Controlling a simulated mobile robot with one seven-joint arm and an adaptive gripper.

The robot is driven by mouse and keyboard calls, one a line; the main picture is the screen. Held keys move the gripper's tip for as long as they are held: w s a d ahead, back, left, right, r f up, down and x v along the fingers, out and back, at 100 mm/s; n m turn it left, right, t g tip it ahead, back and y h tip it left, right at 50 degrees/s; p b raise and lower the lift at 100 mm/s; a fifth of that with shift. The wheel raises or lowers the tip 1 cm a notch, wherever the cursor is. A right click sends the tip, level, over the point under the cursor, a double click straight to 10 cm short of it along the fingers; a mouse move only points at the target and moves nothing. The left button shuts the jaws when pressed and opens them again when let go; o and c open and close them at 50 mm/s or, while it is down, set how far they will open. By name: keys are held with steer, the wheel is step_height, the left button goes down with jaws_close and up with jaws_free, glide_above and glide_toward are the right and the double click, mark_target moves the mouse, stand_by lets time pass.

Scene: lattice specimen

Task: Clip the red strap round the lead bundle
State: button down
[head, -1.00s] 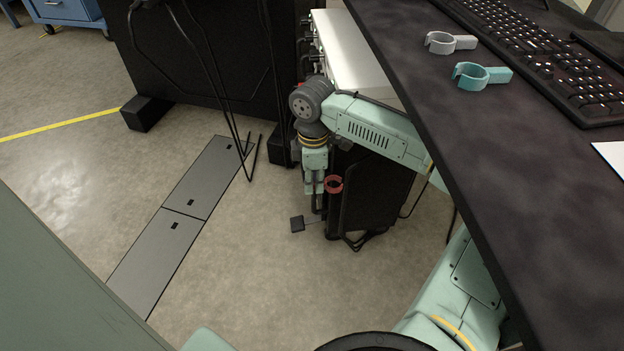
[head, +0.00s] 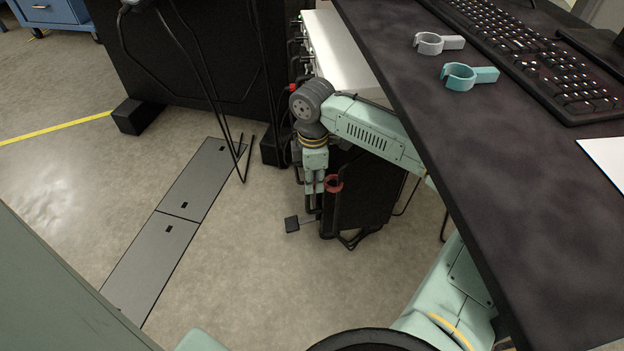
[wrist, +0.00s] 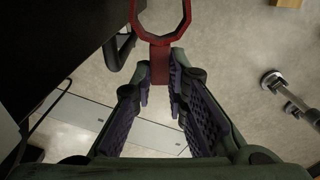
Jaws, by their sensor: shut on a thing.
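The red strap (head: 333,183) is an open-topped ring with a flat tab. My gripper (head: 314,196) points down beside the black cabinet under the bench. In the wrist view my gripper (wrist: 160,84) is shut on the tab of the red strap (wrist: 160,66), and the ring sticks out beyond the fingertips. The ring looks empty there; its far edge is cut off by the frame. Thin black leads (head: 202,70) hang by the black panel, left of my gripper. I cannot tell which leads form the bundle.
A grey strap (head: 429,44) and a teal strap (head: 459,77) lie on the dark bench (head: 430,130) near a keyboard (head: 530,50). Open floor lies left.

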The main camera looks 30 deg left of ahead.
steer(key=shift+w+d, duration=0.45)
steer(key=shift+d, duration=0.05)
stand_by(0.7)
steer(key=c, duration=1.5)
jaws_free()
steer(key=shift+o, duration=0.5)
steer(key=o, duration=0.4)
steer(key=shift+c, duration=0.2)
steer(key=shift+r+p, duration=0.1)
steer(key=shift+p, duration=0.25)
